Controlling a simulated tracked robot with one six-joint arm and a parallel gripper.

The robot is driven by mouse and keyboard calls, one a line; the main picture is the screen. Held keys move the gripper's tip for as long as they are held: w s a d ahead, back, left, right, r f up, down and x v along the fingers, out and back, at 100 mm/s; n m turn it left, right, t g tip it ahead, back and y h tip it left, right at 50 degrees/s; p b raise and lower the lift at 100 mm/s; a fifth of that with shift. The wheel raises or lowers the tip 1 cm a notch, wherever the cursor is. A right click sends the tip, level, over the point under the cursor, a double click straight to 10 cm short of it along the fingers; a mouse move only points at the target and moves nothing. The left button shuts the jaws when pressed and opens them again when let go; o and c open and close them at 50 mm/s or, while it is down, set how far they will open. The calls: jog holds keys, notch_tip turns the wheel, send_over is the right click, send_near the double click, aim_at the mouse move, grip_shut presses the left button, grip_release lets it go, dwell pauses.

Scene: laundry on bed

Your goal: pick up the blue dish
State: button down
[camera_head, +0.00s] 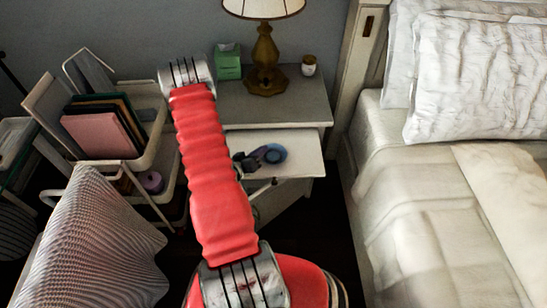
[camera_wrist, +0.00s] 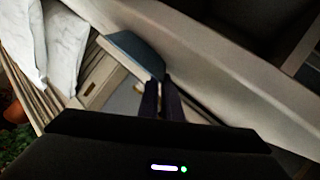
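In the wrist view the dish (camera_wrist: 134,52) shows just beyond the tips of my gripper (camera_wrist: 161,82). The two dark fingers stand close together, with the dish's near rim between them. I cannot tell whether the dish touches the drawer. My red arm hides part of the drawer's left side.
The nightstand top (camera_head: 290,108) holds a lamp (camera_head: 265,60), a green box (camera_head: 228,62) and a small jar (camera_head: 309,66). The bed (camera_head: 420,200) stands close on the right. A white cart (camera_head: 152,140) with books (camera_head: 97,135) stands on the left.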

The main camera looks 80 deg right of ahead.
dwell(0.4)
notch_tip(320, 180, up, 10)
dwell(0.7)
dwell(0.5)
